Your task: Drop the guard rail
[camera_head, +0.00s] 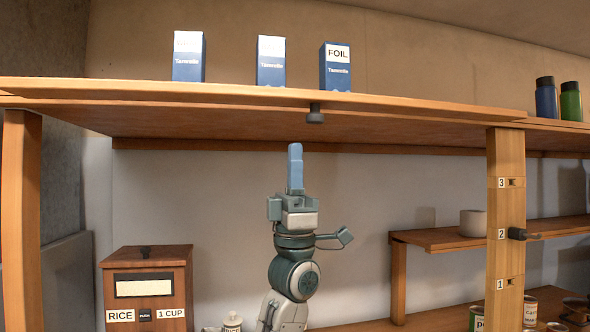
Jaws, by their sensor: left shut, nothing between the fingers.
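A long wooden strip (200,93) runs along the front edge of the upper shelf. It may be the guard rail; I cannot tell it clearly from the shelf board. A dark round knob (315,114) hangs at its underside near the middle. My left gripper (295,150) points straight up, its blue fingers shut and empty. In the picture its tips are below and slightly left of the knob, with a gap between them. My right gripper is not in view.
Blue boxes (336,72), one marked FOIL, stand on the upper shelf. A wooden rice dispenser (146,290) stands lower left. A post (505,205) numbered 1 to 3 has a dark peg (520,234) at 2. A side shelf (440,239) holds a pale cup (472,223).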

